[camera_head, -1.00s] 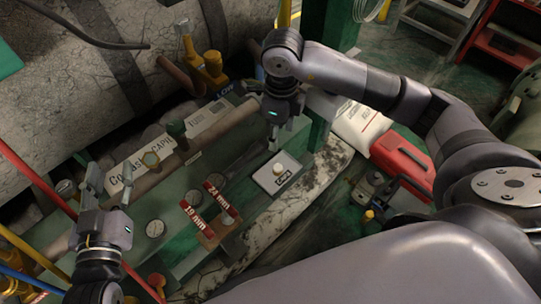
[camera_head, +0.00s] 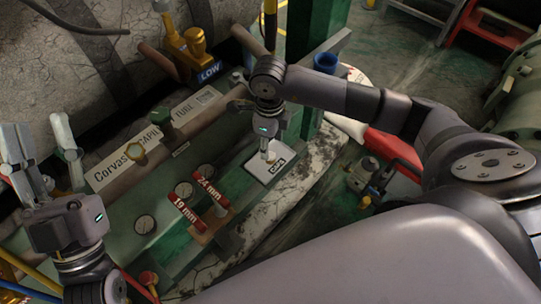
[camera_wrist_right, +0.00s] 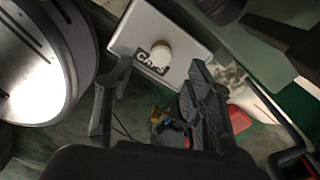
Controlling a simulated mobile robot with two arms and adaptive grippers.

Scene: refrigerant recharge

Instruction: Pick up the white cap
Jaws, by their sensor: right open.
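The plate (camera_head: 282,172) also shows in the head view, on the green bench, with the cap largely hidden by the gripper. My right gripper (camera_wrist_right: 161,72) is open. Its fingertips are just short of the cap, on either side of its line, with nothing between them. In the head view my right gripper (camera_head: 269,156) points down over the plate. My left gripper (camera_head: 40,130) is open and empty at the far left.
Two sockets labelled 24 mm (camera_head: 209,192) and 19 mm (camera_head: 187,215) stand left of the plate. A green post (camera_head: 311,30) rises behind the right gripper. A red container (camera_head: 388,146) stands on the right.

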